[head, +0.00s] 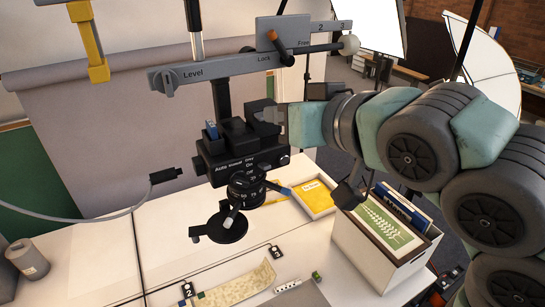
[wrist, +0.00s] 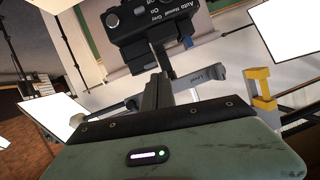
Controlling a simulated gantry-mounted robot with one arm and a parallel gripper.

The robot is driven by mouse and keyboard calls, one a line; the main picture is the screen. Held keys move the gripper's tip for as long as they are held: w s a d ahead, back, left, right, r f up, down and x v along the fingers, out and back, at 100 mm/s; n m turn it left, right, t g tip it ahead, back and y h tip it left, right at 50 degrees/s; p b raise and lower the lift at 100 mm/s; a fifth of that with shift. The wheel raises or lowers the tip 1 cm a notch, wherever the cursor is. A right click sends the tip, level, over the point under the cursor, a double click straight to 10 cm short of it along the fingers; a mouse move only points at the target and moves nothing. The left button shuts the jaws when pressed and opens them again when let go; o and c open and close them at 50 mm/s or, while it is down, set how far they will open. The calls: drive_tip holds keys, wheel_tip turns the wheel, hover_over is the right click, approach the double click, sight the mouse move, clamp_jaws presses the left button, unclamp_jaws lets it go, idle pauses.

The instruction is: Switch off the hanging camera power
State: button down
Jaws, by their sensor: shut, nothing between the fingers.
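The hanging camera (head: 214,160) is a black box below a grey rail, with the words Auto, Manual and Grey and On and Off marks on its face. The camera also shows upside down at the top of the wrist view (wrist: 150,22). My gripper (head: 270,115) reaches in from the right, beside the camera's upper right side. In the wrist view its dark fingers (wrist: 158,50) are shut and empty, pointing toward the camera body. I cannot tell whether they touch it.
The grey rail (head: 215,70) with Level, Lock and Free marks crosses above the camera. A loose cable plug (head: 165,175) hangs to its left. A box with a fern print (head: 395,255), a yellow folder tray (head: 312,198) and a strip (head: 240,288) lie on the white table.

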sight(264, 166)
drive_tip(key=s+d+f+g+h, duration=0.2)
drive_tip(key=s, duration=0.4)
drive_tip(key=shift+s+f+n+h, duration=0.3)
drive_tip(key=shift+s+n+h, duration=0.1)
drive_tip(key=p+x, duration=0.2)
drive_tip(key=x, duration=0.8)
drive_tip(key=shift+d+p, duration=0.1)
drive_tip(key=shift+p, duration=0.3)
